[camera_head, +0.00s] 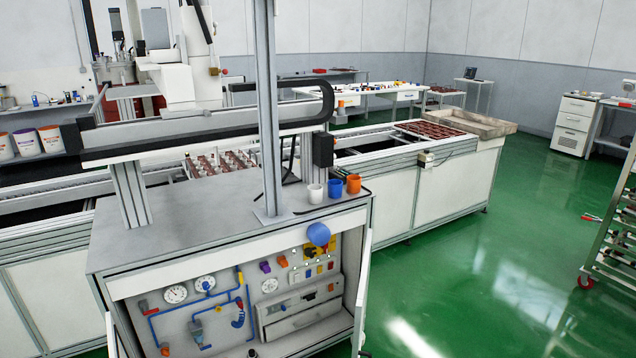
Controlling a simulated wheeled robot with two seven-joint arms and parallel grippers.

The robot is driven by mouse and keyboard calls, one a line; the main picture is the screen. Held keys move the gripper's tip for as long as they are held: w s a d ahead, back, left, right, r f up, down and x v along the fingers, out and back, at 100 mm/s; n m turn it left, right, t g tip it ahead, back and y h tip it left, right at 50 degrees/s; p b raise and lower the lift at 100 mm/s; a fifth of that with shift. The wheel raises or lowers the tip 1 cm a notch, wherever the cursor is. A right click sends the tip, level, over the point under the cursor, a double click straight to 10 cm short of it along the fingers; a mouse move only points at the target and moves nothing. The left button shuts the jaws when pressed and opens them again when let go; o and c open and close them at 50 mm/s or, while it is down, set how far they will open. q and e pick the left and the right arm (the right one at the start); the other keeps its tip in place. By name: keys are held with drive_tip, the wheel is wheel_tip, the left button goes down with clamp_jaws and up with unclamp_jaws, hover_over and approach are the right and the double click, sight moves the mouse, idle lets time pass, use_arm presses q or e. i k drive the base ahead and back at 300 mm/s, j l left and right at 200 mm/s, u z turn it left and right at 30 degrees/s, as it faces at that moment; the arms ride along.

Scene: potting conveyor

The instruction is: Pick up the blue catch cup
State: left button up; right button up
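The blue catch cup (335,188) stands upright on the right end of the grey cabinet top (190,225). It is between a white cup (315,193) on its left and an orange cup (353,184) on its right. The three cups stand close together in a row, near the cabinet's right edge. Neither of my grippers shows in the head view.
A metal post (268,110) rises from the cabinet top left of the cups. A round blue part (318,234) sits at the cabinet's front edge below them. The conveyor (400,150) runs behind. Green floor (480,270) is open to the right.

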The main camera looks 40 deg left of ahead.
sight(335, 186)
drive_tip(key=i+u, duration=0.3)
drive_tip(key=i, duration=0.3)
drive_tip(key=i+u, duration=0.25)
drive_tip(key=i, duration=0.35)
